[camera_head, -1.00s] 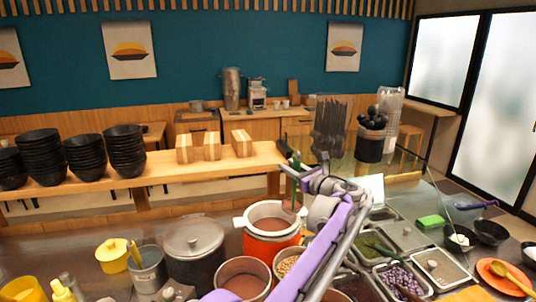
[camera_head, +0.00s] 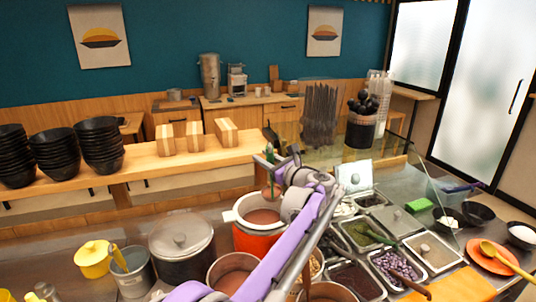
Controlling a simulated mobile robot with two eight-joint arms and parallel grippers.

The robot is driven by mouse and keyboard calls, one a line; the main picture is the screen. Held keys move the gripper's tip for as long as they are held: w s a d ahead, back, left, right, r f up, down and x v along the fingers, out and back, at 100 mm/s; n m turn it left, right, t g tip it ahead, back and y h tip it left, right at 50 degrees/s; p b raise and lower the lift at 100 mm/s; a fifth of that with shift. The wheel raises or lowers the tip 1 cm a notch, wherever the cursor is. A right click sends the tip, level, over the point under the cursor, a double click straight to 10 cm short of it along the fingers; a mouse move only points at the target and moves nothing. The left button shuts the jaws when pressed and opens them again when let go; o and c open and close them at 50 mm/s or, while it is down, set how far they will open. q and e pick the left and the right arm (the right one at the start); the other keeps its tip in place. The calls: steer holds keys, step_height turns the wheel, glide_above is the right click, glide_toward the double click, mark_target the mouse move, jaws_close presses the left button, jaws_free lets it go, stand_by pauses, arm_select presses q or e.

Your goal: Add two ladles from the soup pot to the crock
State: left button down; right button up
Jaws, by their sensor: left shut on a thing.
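My left gripper (camera_head: 276,162) is shut on the green handle of a ladle (camera_head: 269,176), above an orange pot with a white rim (camera_head: 258,238). The ladle hangs roughly upright. Its brownish lower end shows at the pot's far rim; I cannot tell what it holds. Brown liquid fills the orange pot. A steel pot (camera_head: 213,278) of brown liquid stands in front of it, partly hidden by my purple arm. I cannot tell for certain which vessel is the soup pot and which the crock. My right gripper is not in view.
A lidded pot (camera_head: 181,238) and a grey container with a yellow-handled tool (camera_head: 131,272) stand left. Topping trays (camera_head: 402,222) fill the counter right. A glass guard (camera_head: 437,190) and a shelf with stacked black bowls (camera_head: 56,158) lie beyond.

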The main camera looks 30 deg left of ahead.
arm_select(q)
steer(key=s+a+f+n+b, duration=0.2)
steer(key=s+f+n, duration=0.5)
steer(key=s+a+f+n+b, duration=0.2)
steer(key=s+a+f+n, duration=0.1)
steer(key=s+f+n, duration=0.3)
steer(key=shift+s+f+n+y+b, duration=0.3)
steer(key=shift+s+f+n+b, duration=0.05)
steer(key=shift+f+n, duration=0.4)
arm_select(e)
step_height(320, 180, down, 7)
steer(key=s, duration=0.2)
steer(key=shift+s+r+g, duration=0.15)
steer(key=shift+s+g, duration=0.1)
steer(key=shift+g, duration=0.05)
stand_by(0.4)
